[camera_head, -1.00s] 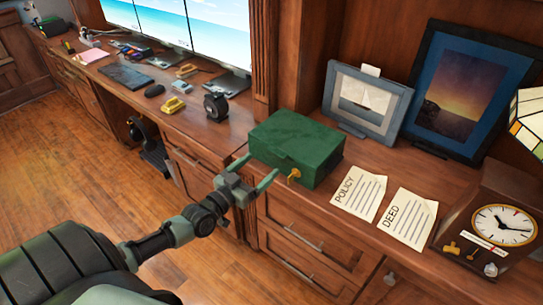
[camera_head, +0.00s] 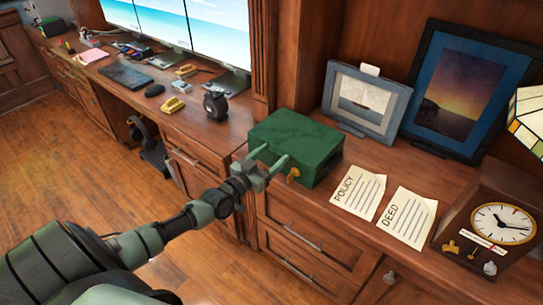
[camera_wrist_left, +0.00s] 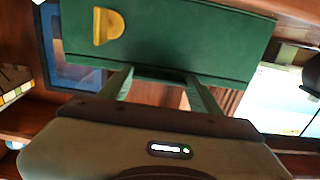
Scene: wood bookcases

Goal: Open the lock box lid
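The green lock box (camera_head: 300,139) sits on the wooden counter with its lid down. A gold key or latch piece (camera_head: 292,174) is on its front face, near the right end. My left gripper (camera_head: 270,160) is open, its two green fingers apart and pointing at the box's front, left of the gold piece. In the left wrist view the box (camera_wrist_left: 190,40) is close in front of the open fingers (camera_wrist_left: 160,80), with the gold piece (camera_wrist_left: 107,26) off to the upper left. Nothing shows between the fingers. I cannot tell whether the fingertips touch the box. My right gripper is not in view.
Two papers, POLICY (camera_head: 358,191) and DEED (camera_head: 408,217), lie right of the box. A clock (camera_head: 500,223) stands beyond them. Framed pictures (camera_head: 367,99) stand behind. A black tape dispenser (camera_head: 215,105) is left of the box. Drawers lie below the counter edge.

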